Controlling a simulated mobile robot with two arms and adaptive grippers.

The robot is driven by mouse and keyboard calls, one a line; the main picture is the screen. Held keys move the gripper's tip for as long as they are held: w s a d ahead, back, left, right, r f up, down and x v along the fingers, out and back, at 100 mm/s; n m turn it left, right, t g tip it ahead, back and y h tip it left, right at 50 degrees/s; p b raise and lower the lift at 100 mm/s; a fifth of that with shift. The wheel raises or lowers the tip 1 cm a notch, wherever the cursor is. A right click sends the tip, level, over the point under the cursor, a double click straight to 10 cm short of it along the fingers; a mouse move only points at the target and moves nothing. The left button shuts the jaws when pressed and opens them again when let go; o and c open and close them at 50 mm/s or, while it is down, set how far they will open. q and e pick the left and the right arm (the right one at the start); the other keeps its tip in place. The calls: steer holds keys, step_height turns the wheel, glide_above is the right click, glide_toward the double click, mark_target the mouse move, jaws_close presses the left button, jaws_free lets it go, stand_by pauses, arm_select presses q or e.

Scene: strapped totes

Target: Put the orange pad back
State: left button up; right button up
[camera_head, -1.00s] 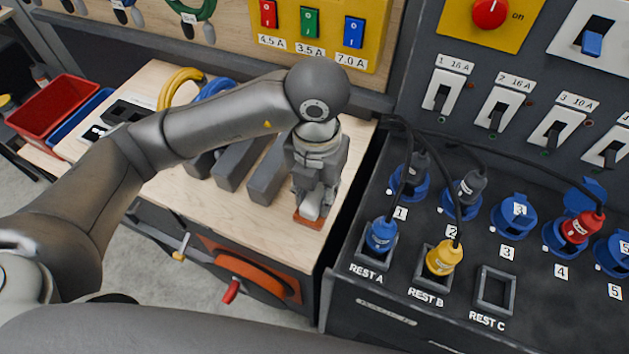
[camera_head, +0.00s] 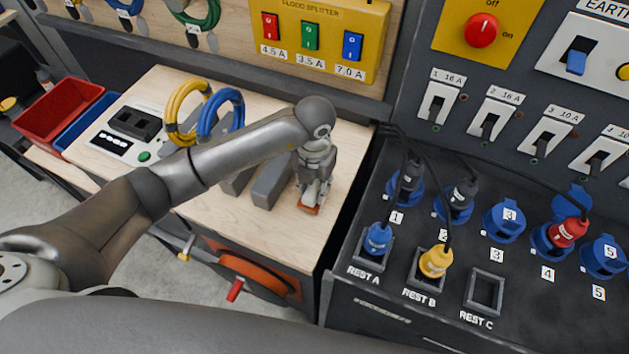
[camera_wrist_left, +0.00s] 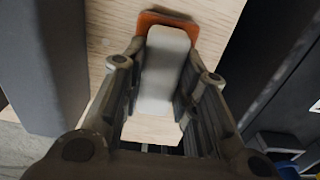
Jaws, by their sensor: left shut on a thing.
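The orange pad (camera_head: 311,208) is at the right end of the wooden bench top, near its front edge. In the left wrist view, the orange pad (camera_wrist_left: 152,19) shows beyond a pale rounded block that seems to be its grip. My left gripper (camera_head: 312,197) points down at it, and its two fingers (camera_wrist_left: 160,95) are shut on the pale block from both sides. The fingers hide much of the pad in the head view. I cannot tell whether the pad touches the wood. My right gripper is not in view.
Grey blocks (camera_head: 271,186) stand just left of the gripper. Yellow (camera_head: 183,115) and blue (camera_head: 232,112) cable loops are behind my arm. A dark socket panel (camera_head: 394,300) with plugs stands to the right across a gap. Bare wood (camera_head: 255,232) lies in front.

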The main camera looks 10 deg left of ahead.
mark_target(315, 186)
arm_select(q)
steer(key=shift+f, duration=0.15)
steer(key=o, duration=0.9)
steer(key=shift+r+b, duration=1.8)
steer(key=shift+r, duration=4.4)
